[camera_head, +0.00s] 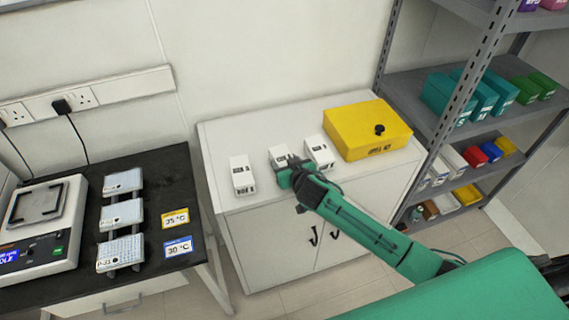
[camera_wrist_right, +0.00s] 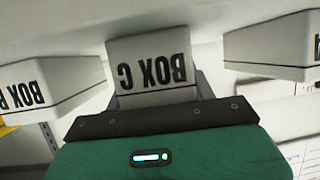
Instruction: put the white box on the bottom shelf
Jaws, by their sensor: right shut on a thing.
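Three white boxes stand on the white cabinet: a left one (camera_head: 242,174), a middle one (camera_head: 280,154) and a right one (camera_head: 319,152). My right gripper (camera_head: 290,168) is at the middle one and partly hides it. In the right wrist view this box, marked BOX C (camera_wrist_right: 150,62), sits between the fingers of my right gripper (camera_wrist_right: 156,100), which is shut on it. I cannot tell whether it is clear of the cabinet top. The bottom shelf (camera_head: 450,214) of the grey rack is at the right, holding several small boxes. My left gripper is out of view.
A yellow case (camera_head: 365,125) stands on the cabinet (camera_head: 275,210) beside the boxes. Higher rack shelves hold teal boxes (camera_head: 460,95) and small coloured boxes (camera_head: 490,151). Neighbouring white boxes flank BOX C closely.

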